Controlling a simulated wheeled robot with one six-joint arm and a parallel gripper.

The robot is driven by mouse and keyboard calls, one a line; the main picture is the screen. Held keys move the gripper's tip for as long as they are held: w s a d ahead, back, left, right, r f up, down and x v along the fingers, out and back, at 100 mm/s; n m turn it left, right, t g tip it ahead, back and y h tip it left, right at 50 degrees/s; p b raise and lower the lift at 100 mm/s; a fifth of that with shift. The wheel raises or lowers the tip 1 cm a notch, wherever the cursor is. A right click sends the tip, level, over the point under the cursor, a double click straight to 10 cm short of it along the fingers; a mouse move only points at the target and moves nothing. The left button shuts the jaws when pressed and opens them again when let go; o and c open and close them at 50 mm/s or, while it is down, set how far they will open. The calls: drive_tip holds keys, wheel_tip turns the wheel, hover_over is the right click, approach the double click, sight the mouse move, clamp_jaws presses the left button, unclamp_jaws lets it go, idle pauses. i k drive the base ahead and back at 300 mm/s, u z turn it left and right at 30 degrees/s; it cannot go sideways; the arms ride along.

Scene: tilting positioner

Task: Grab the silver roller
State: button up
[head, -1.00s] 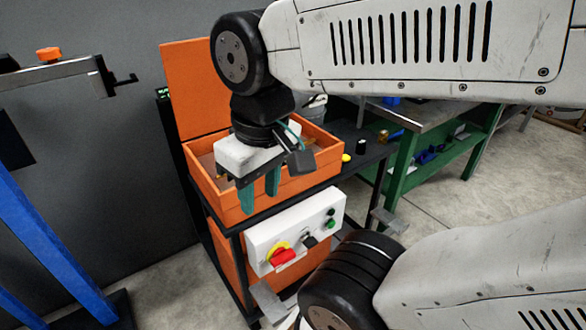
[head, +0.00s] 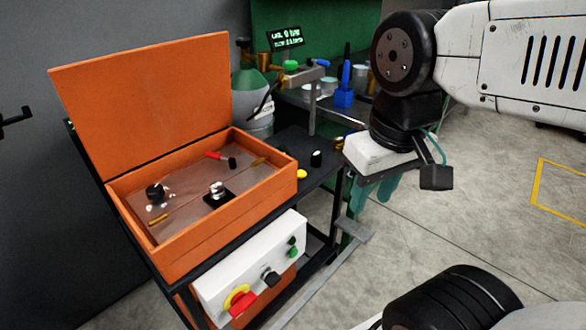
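The orange box (head: 245,205) stands open on a black cart, with its lid raised at the back. Inside it a small silver cylinder, which looks like the silver roller (head: 217,188), sits on a black square base. My gripper (head: 374,190) hangs to the right of the box, beyond the cart's edge, with its teal fingers pointing down. The fingers look apart with nothing between them. The gripper is well clear of the roller.
In the box also lie a black knob (head: 155,192), a red-handled tool (head: 219,158) and small brass pieces. A white control panel (head: 255,268) with a red switch is on the cart's front. A cluttered bench with a blue item (head: 344,95) stands behind.

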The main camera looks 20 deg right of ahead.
sight(218, 194)
drive_tip(key=z, duration=2.85)
drive_tip(key=k, duration=1.45)
drive_tip(key=u, duration=1.35)
drive_tip(key=i, duration=0.5)
drive_tip(key=z, duration=0.05)
